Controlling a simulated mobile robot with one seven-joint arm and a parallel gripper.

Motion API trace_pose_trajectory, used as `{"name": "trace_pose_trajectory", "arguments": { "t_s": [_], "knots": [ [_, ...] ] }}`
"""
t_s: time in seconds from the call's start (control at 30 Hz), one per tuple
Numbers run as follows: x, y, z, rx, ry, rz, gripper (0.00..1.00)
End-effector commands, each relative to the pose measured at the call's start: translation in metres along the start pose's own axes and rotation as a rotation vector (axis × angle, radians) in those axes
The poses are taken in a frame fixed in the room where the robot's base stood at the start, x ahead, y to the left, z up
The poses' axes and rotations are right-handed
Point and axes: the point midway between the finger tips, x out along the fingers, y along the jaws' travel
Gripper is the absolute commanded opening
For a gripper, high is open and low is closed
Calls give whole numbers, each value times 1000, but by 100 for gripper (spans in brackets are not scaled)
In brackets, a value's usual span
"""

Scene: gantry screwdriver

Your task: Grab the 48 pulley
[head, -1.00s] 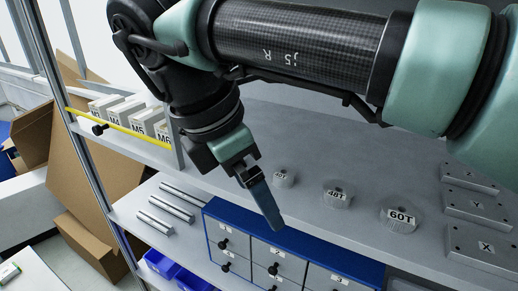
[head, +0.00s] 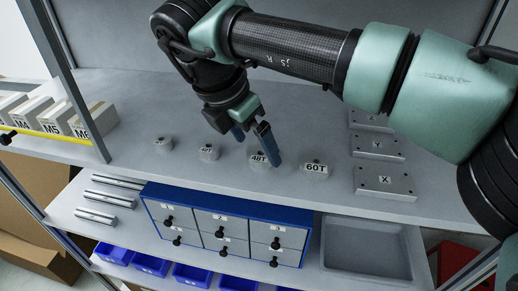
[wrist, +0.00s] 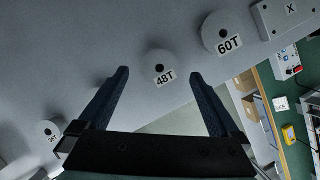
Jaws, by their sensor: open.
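The 48T pulley (head: 258,161) is a grey disc with a white label, standing on the upper shelf (head: 230,110) between a smaller pulley (head: 209,152) and the 60T pulley (head: 314,168). My gripper (head: 256,149) is open and empty, its blue fingers close to the 48T pulley in the head view, one finger partly covering it. In the wrist view the 48T pulley (wrist: 160,68) lies beyond and between the two fingertips (wrist: 160,72), with no visible contact. The 60T pulley (wrist: 223,33) is to its right.
Another small pulley (head: 163,144) stands farther left. Flat metal plates, one marked X (head: 385,180), lie to the right. Labelled boxes (head: 58,118) stand at the left. A blue drawer unit (head: 225,222) sits on the lower shelf. The shelf behind the pulleys is clear.

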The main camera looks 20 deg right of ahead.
Motion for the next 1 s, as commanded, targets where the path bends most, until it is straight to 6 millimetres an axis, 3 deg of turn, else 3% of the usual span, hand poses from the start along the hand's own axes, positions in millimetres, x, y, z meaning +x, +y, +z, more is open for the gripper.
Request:
{"name": "trace_pose_trajectory", "arguments": {
  "t_s": [0.2, 0.47, 1.0],
  "knots": [
    [25, 0, 0, 1, 1, 1, 99],
    [28, 0, 0, 1, -1, 2, 99],
    [28, 0, 0, 1, -1, 2, 2]
  ]
}}
